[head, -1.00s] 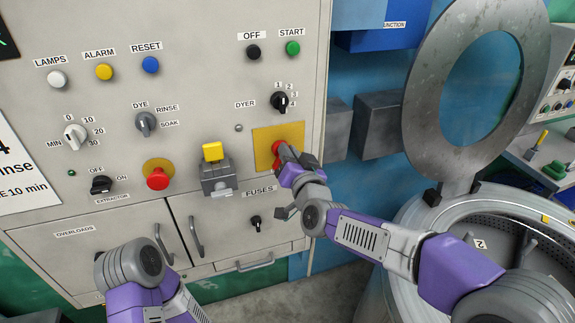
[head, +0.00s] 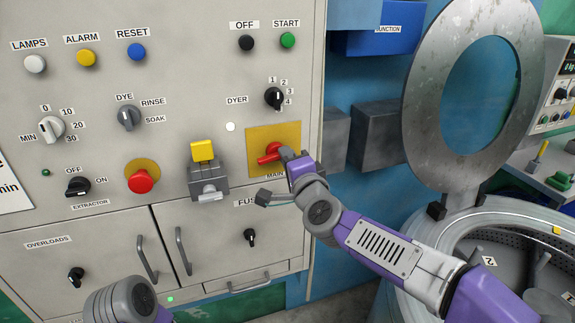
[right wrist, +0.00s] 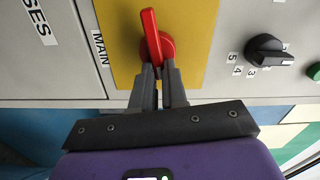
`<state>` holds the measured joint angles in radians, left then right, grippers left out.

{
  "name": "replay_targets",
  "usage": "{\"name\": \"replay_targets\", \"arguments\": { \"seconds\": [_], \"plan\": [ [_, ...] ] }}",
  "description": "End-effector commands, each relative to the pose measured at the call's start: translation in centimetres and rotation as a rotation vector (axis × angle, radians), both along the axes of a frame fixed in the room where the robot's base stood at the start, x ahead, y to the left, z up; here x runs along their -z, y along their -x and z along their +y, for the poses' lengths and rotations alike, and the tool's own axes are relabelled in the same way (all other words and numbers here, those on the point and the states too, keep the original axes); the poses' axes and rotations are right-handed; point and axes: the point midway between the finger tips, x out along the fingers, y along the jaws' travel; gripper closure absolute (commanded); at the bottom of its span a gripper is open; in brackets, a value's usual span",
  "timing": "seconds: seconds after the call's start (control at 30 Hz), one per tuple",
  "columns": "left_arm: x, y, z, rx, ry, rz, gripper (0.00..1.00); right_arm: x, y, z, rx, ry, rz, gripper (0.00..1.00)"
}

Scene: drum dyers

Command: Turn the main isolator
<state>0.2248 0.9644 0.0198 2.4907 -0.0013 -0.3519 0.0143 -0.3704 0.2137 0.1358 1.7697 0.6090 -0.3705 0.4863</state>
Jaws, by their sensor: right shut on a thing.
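The main isolator is a red rotary handle (head: 269,154) on a yellow plate (head: 262,133) at the right of the grey panel. In the head view the handle lies nearly level, slightly tilted, its right end hidden by my right gripper (head: 286,155). In the right wrist view the red handle (right wrist: 151,34) points up, away from my right gripper (right wrist: 160,75), whose fingers are shut on its near end.
A yellow-topped grey switch (head: 207,172) and a red stop button (head: 140,181) stick out left of the isolator. The dyer selector (head: 274,98) sits above it. A round drum lid (head: 420,110) stands open at the right.

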Motion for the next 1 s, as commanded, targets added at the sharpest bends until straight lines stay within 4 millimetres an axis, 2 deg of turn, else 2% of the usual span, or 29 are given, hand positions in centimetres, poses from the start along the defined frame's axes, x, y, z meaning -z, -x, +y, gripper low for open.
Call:
{"name": "replay_targets", "arguments": {
  "seconds": [0.4, 0.9, 0.93, 1.0],
  "plan": [
    [1.29, 0.0, 0.0, 0.0, 0.0, 0.0, 1.0, 0.35, 0.0, 0.01, -0.001, -0.158, 0.053, 1.0],
    [1.35, 0.0, 0.0, 0.0, 0.0, 0.0, 1.0, 0.31, 0.0, 0.01, -0.001, -0.176, 0.058, 1.0],
    [1.35, 0.0, 0.0, 0.0, 0.0, 0.0, 1.0, 0.32, 0.0, 0.01, -0.001, -0.176, 0.058, 0.86],
    [1.35, 0.0, 0.0, 0.0, 0.0, 0.0, 1.0, 0.32, 0.0, 0.01, 0.0, -0.176, 0.058, 0.75]
  ]
}}
